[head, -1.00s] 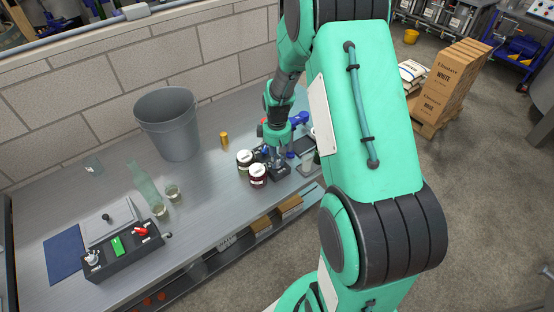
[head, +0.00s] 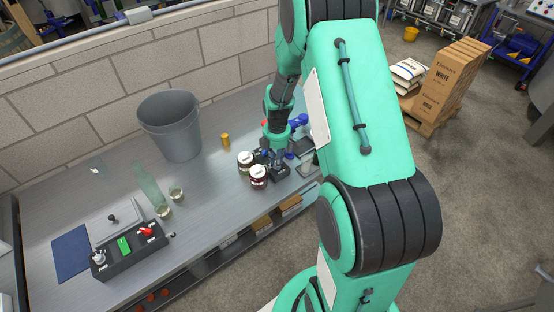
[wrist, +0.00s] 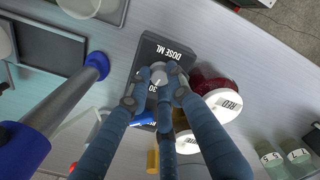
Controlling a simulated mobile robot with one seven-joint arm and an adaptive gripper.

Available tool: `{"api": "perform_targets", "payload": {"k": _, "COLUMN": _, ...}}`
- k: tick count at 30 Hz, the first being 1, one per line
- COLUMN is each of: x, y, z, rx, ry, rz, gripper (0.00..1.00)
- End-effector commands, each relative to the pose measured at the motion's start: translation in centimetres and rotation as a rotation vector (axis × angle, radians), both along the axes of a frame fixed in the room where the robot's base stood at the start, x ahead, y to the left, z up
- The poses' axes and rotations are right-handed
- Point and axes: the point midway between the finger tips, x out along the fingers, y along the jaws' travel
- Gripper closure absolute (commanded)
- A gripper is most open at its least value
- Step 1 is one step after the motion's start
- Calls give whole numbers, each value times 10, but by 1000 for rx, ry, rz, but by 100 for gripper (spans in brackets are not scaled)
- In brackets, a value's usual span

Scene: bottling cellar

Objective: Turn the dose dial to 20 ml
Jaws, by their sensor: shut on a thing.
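The dose dial box, a dark block, stands on the steel bench in the head view (head: 281,173). In the wrist view the dial box (wrist: 173,50) carries the white words "DOSE ML", and a "30" shows beside the knob. My gripper (wrist: 159,80) comes down over the box, its blue fingers with dark joints closed around the grey dose dial knob (wrist: 158,72). The fingers hide much of the scale, and I cannot tell which mark the knob points to. In the head view my gripper (head: 277,157) is small and partly hidden at the box.
Two lidded jars, one dark red (wrist: 207,84) marked "RED", stand close beside the box. A blue-ended tube (wrist: 97,64) and a dark-faced scale (wrist: 48,47) lie on its other side. A grey bucket (head: 168,127), a green bottle (head: 148,184) and a switch box (head: 128,250) stand farther left.

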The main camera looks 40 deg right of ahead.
Motion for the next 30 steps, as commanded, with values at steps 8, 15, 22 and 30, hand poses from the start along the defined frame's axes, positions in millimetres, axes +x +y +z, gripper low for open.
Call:
{"api": "perform_targets", "payload": {"k": 8, "x": 0, "y": 0, "z": 1, "rx": 0, "ry": 1, "rz": 260, "gripper": 100}}
{"api": "perform_targets", "payload": {"k": 15, "x": -1, "y": 0, "z": 0, "rx": 1, "ry": 2, "rz": 475, "gripper": 100}}
{"api": "perform_targets", "payload": {"k": 22, "x": -1, "y": 0, "z": 0, "rx": 1, "ry": 2, "rz": 626, "gripper": 100}}
{"api": "perform_targets", "payload": {"k": 30, "x": 0, "y": 0, "z": 0, "rx": 1, "ry": 1, "rz": 707, "gripper": 100}}
